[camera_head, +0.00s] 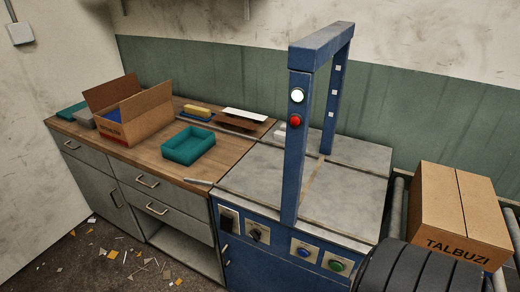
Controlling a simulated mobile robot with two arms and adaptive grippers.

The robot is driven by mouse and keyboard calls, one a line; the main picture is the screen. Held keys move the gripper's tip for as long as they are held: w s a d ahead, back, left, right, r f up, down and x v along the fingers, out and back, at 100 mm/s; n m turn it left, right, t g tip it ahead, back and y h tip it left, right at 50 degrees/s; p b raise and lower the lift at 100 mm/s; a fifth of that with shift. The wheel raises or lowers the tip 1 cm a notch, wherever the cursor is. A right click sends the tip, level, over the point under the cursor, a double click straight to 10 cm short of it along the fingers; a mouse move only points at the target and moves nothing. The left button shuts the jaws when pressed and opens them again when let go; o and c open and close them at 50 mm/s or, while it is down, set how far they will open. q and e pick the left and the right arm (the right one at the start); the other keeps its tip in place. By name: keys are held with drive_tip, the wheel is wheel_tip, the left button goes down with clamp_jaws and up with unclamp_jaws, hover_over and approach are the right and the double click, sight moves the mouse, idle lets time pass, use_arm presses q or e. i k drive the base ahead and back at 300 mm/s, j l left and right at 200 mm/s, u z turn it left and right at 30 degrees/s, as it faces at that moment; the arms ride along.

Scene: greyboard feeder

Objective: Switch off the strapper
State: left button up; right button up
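The strapper (268,280) is a blue cabinet with a grey metal top and a tall blue arch (297,165) standing on it. On the arch's near post are a lit white lamp or button (297,96) and a red lamp or button (295,120) below it. The front panel has a dark switch (228,219) at the left and a dark knob-like switch (258,234) beside it. Further right are a blue button (304,252) and a green button (337,265). The switch positions are too small to tell. Neither gripper is in view.
A wooden counter (160,155) left of the strapper holds an open cardboard box (150,113) and a teal tray (188,146). A closed box marked TALBUZI (440,205) sits on rollers at right. A dark ribbed shape (420,272) hides the lower right. Scraps litter the floor.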

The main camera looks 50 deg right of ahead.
sight(226, 222)
drive_tip(key=z, duration=1.15)
